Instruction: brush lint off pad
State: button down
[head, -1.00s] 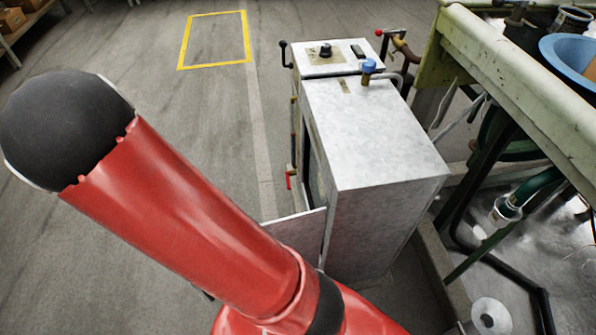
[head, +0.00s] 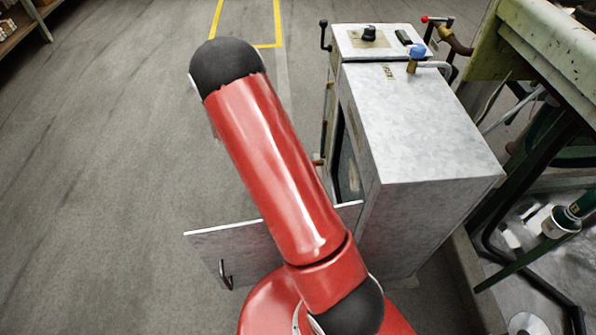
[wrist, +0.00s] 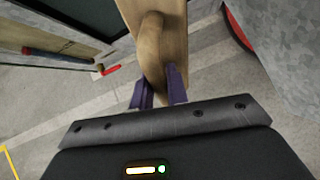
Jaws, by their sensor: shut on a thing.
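My gripper (wrist: 160,88), with purple fingers, is shut on a tan wooden piece with a rounded grip (wrist: 152,45), which looks like the brush. The wooden piece reaches past the top edge of the wrist view, so its far end and any bristles are out of sight. In the head view my gripper is not visible; my red arm stands in front of the cabinet. I cannot make out the pad or any lint in either view.
A grey metal cabinet (head: 425,130) has its lower door (head: 230,242) swung open into the floor space. A blue-topped valve (head: 416,55) stands on it. A green-edged bench (head: 545,65) is close on the right. The floor (head: 110,180) at left is clear.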

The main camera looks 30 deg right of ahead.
jog(key=d+f+n+h+b, duration=0.1)
jog(key=d+n+h, duration=0.1)
jog(key=d, duration=0.4)
jog(key=s+d+f+n+h+b, duration=0.1)
jog(key=d+f+n+h, duration=0.1)
jog(key=d, duration=0.4)
jog(key=shift+s+d+f+n+h, duration=0.25)
jog(key=shift+n+h, duration=0.25)
jog(key=shift+h, duration=0.9)
jog(key=shift+s+d, duration=0.45)
jog(key=shift+d, duration=0.35)
jog(key=shift+s+a+r+p, duration=1.05)
jog(key=shift+s+a, duration=1.65)
jog(key=shift+s, duration=3.05)
jog(key=w+d, duration=0.5)
jog(key=w, duration=0.6)
jog(key=shift+w+d+r+b, duration=0.15)
jog(key=shift+w+r+b, duration=0.15)
jog(key=shift+b, duration=0.1)
